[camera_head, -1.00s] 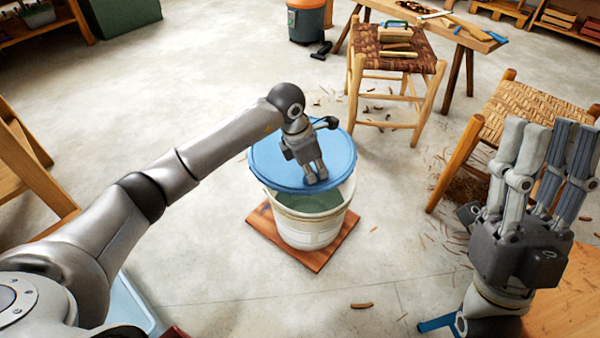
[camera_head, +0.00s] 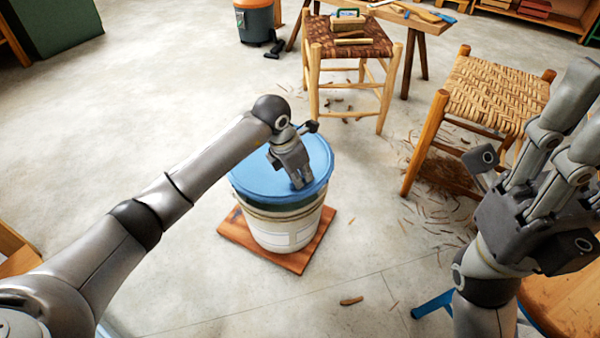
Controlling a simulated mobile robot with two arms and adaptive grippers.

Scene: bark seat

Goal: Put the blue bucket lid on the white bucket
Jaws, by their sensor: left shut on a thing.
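The white bucket (camera_head: 283,231) stands upright on a reddish wooden board on the floor. The round blue lid (camera_head: 252,175) lies over the bucket's mouth and hides its inside. A dark green band shows under the lid's front right edge, so I cannot tell whether the lid is seated all round. My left gripper (camera_head: 302,184) reaches in from the left and is shut on the blue lid near its front right part. My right gripper (camera_head: 572,150) is raised at the right edge, away from the bucket, with its fingers spread apart and partly cut off by the frame.
The wooden board (camera_head: 300,262) lies under the bucket. A woven stool (camera_head: 495,95) and a dark woven stool (camera_head: 322,42) with tools stand behind it. Wood shavings litter the floor at right. A bin (camera_head: 257,22) stands at the back. The floor left of the bucket is clear.

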